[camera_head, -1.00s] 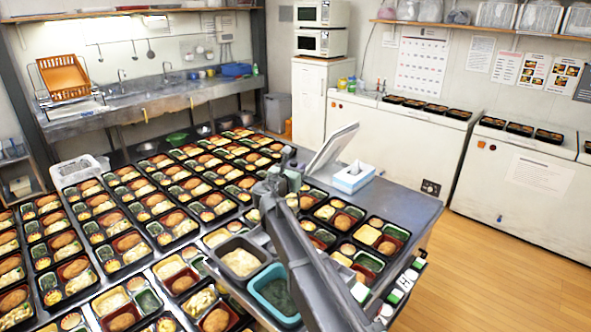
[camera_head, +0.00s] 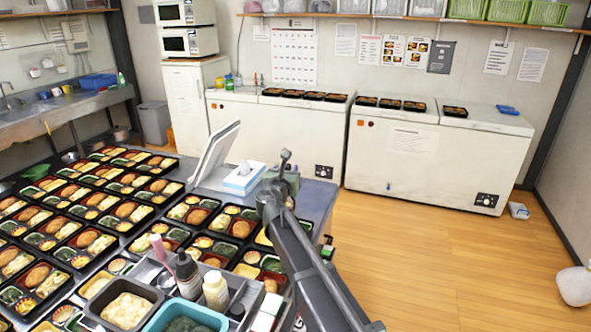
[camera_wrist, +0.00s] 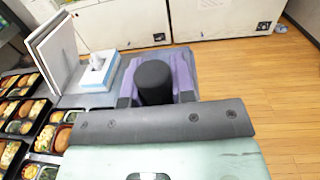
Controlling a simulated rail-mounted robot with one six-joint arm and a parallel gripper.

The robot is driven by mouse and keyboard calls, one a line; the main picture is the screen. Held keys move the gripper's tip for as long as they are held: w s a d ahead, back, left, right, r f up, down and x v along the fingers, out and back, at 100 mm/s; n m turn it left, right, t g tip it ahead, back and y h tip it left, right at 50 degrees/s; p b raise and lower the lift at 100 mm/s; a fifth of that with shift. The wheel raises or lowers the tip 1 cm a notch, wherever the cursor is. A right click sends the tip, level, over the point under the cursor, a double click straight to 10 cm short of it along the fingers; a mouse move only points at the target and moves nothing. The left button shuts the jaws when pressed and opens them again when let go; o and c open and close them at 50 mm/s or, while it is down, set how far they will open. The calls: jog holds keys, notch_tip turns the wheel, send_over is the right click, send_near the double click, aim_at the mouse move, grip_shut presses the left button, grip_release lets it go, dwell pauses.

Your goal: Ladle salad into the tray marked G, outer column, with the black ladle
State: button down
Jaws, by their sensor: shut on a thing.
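In the wrist view my gripper (camera_wrist: 156,92) is shut on a black rounded handle (camera_wrist: 154,80), which looks like the black ladle's. The ladle's bowl is not visible. In the head view my gripper (camera_head: 284,180) is at the far end of my arm, above the table's right part, and is small there. A grey tub (camera_head: 97,318) of pale, creamy food, seemingly the salad, stands at the lower left beside a teal tub (camera_head: 150,327) of dark green food. Many filled black bento trays (camera_head: 62,257) stand in rows. I cannot read any G mark.
A white tissue box (camera_head: 243,180) and a tilted white panel (camera_head: 213,155) stand behind the trays. Bottles, including a cream one (camera_head: 215,292), stand beside the tubs. White freezers (camera_head: 400,160) line the back wall. The wooden floor (camera_head: 450,255) at right is mostly clear.

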jog(key=s+a+f+n+g+y+b, duration=0.35)
jog(key=s+a+n+y, duration=0.35)
jog(key=s+y, duration=0.25)
jog(key=s+a+f+n+g+y+b, duration=0.25)
jog(key=s+a+n+g+y, duration=0.25)
jog(key=s+a+n+y, duration=0.4)
jog(key=w+a+f+m+g+h+b, duration=0.1)
jog(key=w+f+m+g+h+b, duration=0.2)
jog(key=w+f+m+g+h, duration=0.2)
jog(key=shift+w+f+m+g, duration=1.95)
jog(key=shift+w+f, duration=1.95)
jog(key=shift+f, duration=1.3)
jog(key=shift+r, duration=0.15)
